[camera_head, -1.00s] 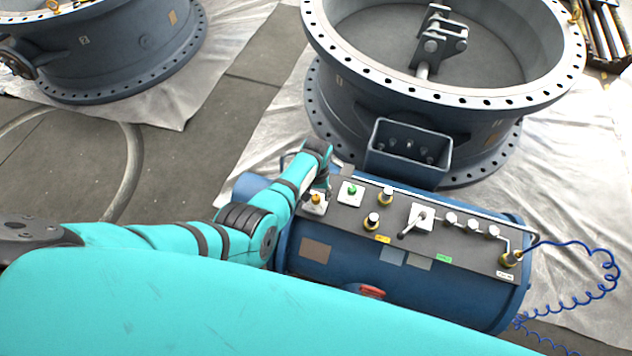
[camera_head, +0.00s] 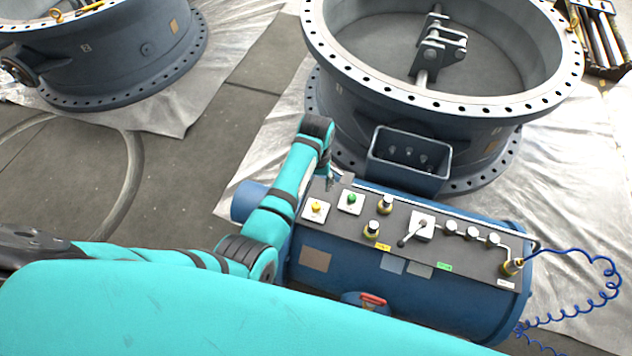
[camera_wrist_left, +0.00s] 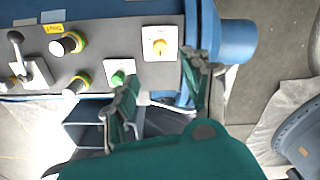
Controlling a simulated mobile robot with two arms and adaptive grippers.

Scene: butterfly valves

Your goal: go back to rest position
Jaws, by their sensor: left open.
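My left gripper (camera_head: 331,182) is above the far left edge of the control panel (camera_head: 385,232), past the yellow and green buttons. In the left wrist view, the gripper (camera_wrist_left: 163,95) has its two fingers apart with nothing between them. The yellow button (camera_head: 316,207) sits on a white plate and is uncovered; it also shows in the left wrist view (camera_wrist_left: 160,47). The green button (camera_head: 352,198) is beside it, and shows close to one finger in the left wrist view (camera_wrist_left: 118,78). My right gripper is not in view.
The panel tops a blue cylinder (camera_head: 445,303) with a lever (camera_head: 410,231) and several knobs. A large valve ring (camera_head: 450,105) with an open box (camera_head: 409,160) stands just behind. Another valve (camera_head: 110,60) is at the far left. Grey floor (camera_head: 195,170) lies clear between them.

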